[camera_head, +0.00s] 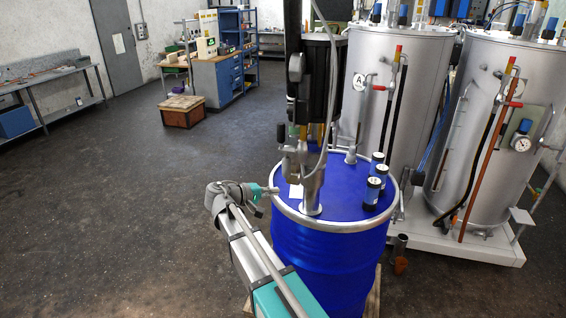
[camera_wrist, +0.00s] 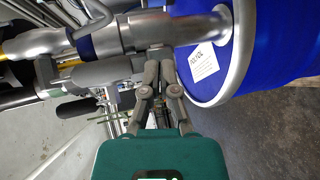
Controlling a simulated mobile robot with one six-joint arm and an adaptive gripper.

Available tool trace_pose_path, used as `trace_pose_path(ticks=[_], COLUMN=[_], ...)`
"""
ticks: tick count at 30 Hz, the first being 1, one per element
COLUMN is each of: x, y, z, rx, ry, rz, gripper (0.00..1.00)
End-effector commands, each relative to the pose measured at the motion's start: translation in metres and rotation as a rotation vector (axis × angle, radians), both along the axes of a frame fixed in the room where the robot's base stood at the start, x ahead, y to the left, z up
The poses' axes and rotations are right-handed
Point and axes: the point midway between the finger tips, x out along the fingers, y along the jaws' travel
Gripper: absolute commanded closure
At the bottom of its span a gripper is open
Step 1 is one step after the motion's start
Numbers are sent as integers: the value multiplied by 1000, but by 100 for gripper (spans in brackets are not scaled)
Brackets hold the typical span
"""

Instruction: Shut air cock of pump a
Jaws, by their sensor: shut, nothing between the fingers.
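The pump (camera_head: 316,120) stands upright in the blue drum (camera_head: 320,245), with a dark cylinder above and a metal tube entering the lid. Small metal fittings (camera_head: 290,150) sit on its left side; I cannot make out which one is the air cock or how its handle stands. My gripper (camera_head: 276,190) is shut and empty, just left of the pump's lower tube, above the drum's rim. In the wrist view the fingertips (camera_wrist: 158,58) are together close to the pump's metal body (camera_wrist: 140,35); I cannot tell whether they touch it.
A white label (camera_wrist: 203,62) is on the lid. Two steel tanks (camera_head: 385,90) with hoses and gauges stand behind on a white base. The floor at left is clear. A crate (camera_head: 182,112) and workbenches are further back.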

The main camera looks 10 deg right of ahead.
Motion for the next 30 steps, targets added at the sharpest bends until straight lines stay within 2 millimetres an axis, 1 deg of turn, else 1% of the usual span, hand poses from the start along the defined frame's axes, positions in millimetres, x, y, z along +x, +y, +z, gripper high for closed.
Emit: trace_pose_path(ticks=[1,3,6,9,13,23,30], x=[12,21,29,33,34,34,37], y=[12,23,36,44,47,46,36], z=[14,28,43,52,56,56,56], rx=[-52,-116,-185,-228,-248,-246,-246], ry=[-16,-37,-61,-76,-83,-82,-82], rz=[14,29,43,52,57,56,55], gripper=[100,100,100,100,100,100,100])
